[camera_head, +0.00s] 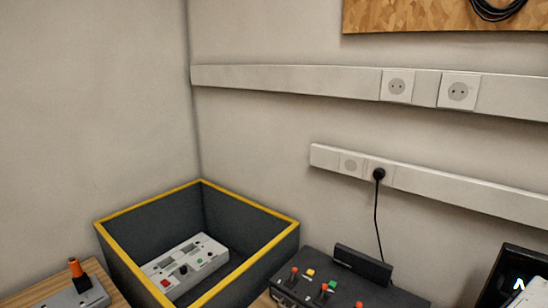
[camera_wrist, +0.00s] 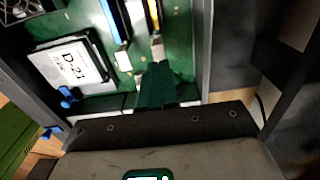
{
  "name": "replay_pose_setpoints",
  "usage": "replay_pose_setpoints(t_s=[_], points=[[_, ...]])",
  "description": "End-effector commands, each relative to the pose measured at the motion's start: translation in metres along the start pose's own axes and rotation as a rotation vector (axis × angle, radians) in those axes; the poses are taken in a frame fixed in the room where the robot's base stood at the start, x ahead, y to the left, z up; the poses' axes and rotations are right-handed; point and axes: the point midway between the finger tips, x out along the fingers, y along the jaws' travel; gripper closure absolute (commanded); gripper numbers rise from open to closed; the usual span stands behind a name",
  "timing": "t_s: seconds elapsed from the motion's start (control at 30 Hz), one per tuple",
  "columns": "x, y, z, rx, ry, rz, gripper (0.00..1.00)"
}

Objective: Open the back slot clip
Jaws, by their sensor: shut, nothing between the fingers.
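In the wrist view my gripper (camera_wrist: 157,70) is shut, its dark green fingers together and empty, over the lower edge of a green circuit board (camera_wrist: 186,50). Two long slots run up from there: a blue and white one (camera_wrist: 113,18) on the left and one with yellow (camera_wrist: 154,14) on the right. A pale clip-like end (camera_wrist: 123,60) sits at the foot of the blue slot, left of my fingertips. Another pale end (camera_wrist: 158,47) is just beyond them. I cannot tell which is the back slot clip, or whether either is open. The head view shows neither board nor gripper.
A white block marked D-21 (camera_wrist: 70,65) with a blue lever (camera_wrist: 68,96) stands left on the board. A metal case wall (camera_wrist: 205,45) rises close on the right. In the head view, a yellow-rimmed bin (camera_head: 253,214) and a control box (camera_head: 330,290) stand by the wall.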

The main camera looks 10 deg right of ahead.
Motion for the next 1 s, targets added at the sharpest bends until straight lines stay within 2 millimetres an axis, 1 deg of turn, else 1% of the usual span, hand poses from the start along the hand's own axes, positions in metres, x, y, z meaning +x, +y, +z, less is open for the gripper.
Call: replay_pose_setpoints(t_s=[0.03, 0.7, 1.0], points=[[-0.007, 0.0, 0.0, 0.0, 0.0, 0.0, 1.0], [-0.055, 0.0, 0.0, 0.001, 0.001, -0.001, 1.0], [-0.056, 0.0, 0.0, 0.001, 0.001, 0.0, 1.0]])
